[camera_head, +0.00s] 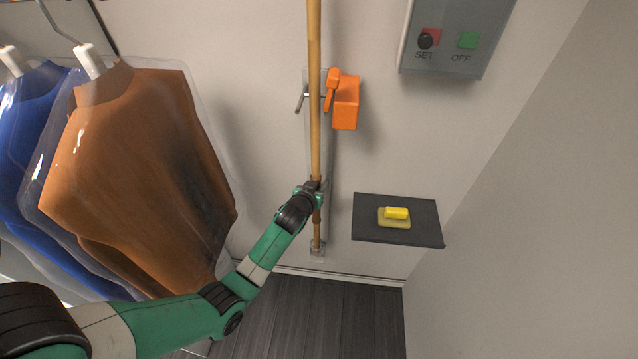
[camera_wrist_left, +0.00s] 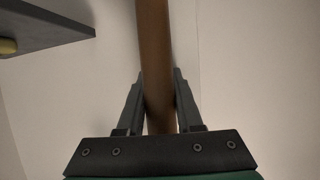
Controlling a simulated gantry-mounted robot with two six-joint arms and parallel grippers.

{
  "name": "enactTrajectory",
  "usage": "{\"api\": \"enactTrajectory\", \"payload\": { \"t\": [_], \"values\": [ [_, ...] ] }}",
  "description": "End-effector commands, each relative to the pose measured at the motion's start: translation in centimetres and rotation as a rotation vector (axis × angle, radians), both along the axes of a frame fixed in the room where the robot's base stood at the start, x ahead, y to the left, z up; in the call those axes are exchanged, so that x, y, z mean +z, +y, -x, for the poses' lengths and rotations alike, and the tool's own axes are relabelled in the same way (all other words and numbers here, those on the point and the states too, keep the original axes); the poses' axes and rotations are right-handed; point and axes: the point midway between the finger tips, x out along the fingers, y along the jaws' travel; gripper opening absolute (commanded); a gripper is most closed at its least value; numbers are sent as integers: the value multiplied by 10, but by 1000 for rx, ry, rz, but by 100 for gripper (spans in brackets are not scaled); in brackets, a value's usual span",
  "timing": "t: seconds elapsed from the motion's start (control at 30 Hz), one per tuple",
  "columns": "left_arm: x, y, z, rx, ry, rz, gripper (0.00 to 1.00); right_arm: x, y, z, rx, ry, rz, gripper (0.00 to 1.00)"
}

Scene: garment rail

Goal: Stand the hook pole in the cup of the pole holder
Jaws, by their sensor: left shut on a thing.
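The hook pole (camera_head: 314,120) is a long wooden rod that stands about upright in front of the wall; its top runs out of the head view. My left gripper (camera_head: 314,188) is shut around its lower part, and the left wrist view shows the brown shaft (camera_wrist_left: 155,60) between the two fingers (camera_wrist_left: 160,100). The pole holder's small grey cup (camera_head: 317,254) is low on the wall, near the floor. The pole's lower end appears at the cup, but I cannot tell whether it is inside or just above or in front. My right gripper is not in view.
Bagged garments (camera_head: 145,150) hang at the left. An orange device (camera_head: 345,102) is on the wall right of the pole, near a metal prong (camera_head: 302,97). A dark shelf (camera_head: 375,232) bears a yellow block (camera_head: 396,213). A grey control box (camera_head: 450,60) is above.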

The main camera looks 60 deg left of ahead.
Motion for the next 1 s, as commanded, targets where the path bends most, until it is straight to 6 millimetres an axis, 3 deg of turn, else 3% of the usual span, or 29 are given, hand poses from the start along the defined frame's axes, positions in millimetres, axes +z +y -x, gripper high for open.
{"api": "enactTrajectory", "payload": {
  "t": [0.3,0.77,0.8,0.97,1.0],
  "values": [
    [-25,0,0,0,-1,-1,0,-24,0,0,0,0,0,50],
    [-29,0,0,0,-2,-2,0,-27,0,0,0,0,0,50],
    [-29,0,0,0,-2,-2,40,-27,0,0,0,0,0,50],
    [-29,0,0,0,-1,-1,69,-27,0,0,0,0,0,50],
    [-29,0,0,0,-1,-1,70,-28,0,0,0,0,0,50]
  ]
}}
